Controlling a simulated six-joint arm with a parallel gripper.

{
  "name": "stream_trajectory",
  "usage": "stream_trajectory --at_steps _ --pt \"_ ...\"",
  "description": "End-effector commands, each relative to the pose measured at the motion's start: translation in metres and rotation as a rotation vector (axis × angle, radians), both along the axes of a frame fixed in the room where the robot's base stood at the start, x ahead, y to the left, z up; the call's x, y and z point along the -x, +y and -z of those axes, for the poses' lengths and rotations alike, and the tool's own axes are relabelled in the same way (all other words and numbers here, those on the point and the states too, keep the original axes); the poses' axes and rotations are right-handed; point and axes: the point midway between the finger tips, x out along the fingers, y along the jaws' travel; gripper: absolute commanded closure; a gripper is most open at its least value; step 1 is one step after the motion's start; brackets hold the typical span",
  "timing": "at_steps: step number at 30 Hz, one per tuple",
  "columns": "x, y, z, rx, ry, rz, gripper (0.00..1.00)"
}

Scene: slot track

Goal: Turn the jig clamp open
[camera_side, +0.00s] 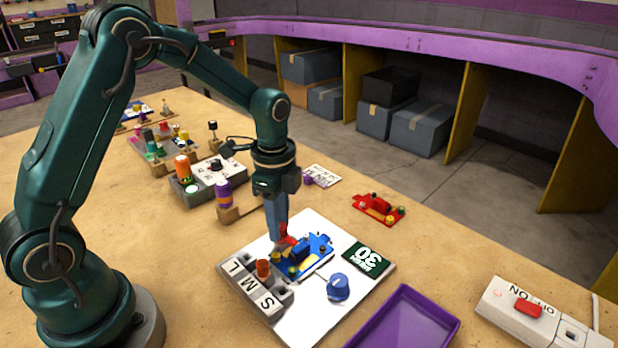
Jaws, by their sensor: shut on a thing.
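A white board (319,322) lies on the table and carries a blue jig piece (318,250) with small yellow and dark parts on it. A red clamp piece (291,241) shows at the left end of the blue piece. My gripper (281,236) points straight down there, with its tips at the red clamp piece, and is shut on it. The fingers hide part of the clamp, and its exact turn angle is too small to tell.
Nearby are a purple tray (407,322), a switch box (512,305), a red part (379,208) and a purple-orange cylinder (223,194).

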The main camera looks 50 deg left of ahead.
Motion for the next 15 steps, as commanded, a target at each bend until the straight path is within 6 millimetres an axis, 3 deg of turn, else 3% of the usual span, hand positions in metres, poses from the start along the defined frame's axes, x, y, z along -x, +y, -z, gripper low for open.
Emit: stream_trajectory --at_steps 15 --pt "0.0010 -0.0004 -0.0006 0.000 0.000 -0.471 1.00"
